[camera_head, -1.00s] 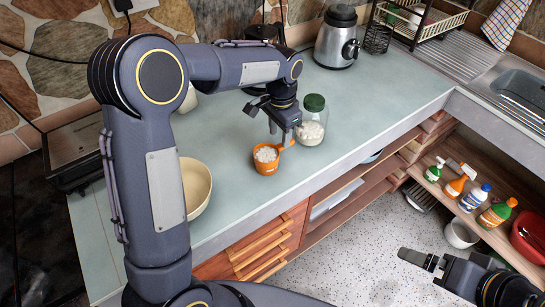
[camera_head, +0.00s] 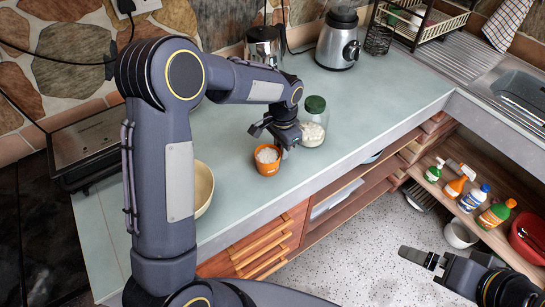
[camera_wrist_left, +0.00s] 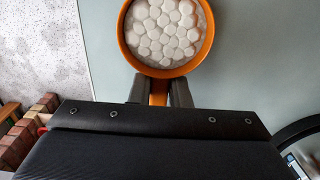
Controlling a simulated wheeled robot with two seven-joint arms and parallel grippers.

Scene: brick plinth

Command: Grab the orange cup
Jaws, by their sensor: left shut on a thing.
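The orange cup (camera_head: 268,160) stands upright on the pale green counter, filled with white round pieces. In the left wrist view the cup (camera_wrist_left: 124,38) is at the top, with its handle (camera_wrist_left: 158,92) pointing toward my gripper. My left gripper (camera_head: 283,145) is low beside the cup, and its fingers are hard to see in the head view. In the wrist view the left gripper (camera_wrist_left: 160,94) is shut on the cup's handle, one finger on each side. My right gripper (camera_head: 420,257) is away from the counter, over the floor at the lower right; its finger gap is not clear.
A glass jar with a green lid (camera_head: 314,122) stands close to the right of my left gripper. A cream bowl (camera_head: 203,188) is at the left, partly behind my arm. A blender (camera_head: 338,40) and a metal pot (camera_head: 264,45) stand at the back. The counter's front edge is near the cup.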

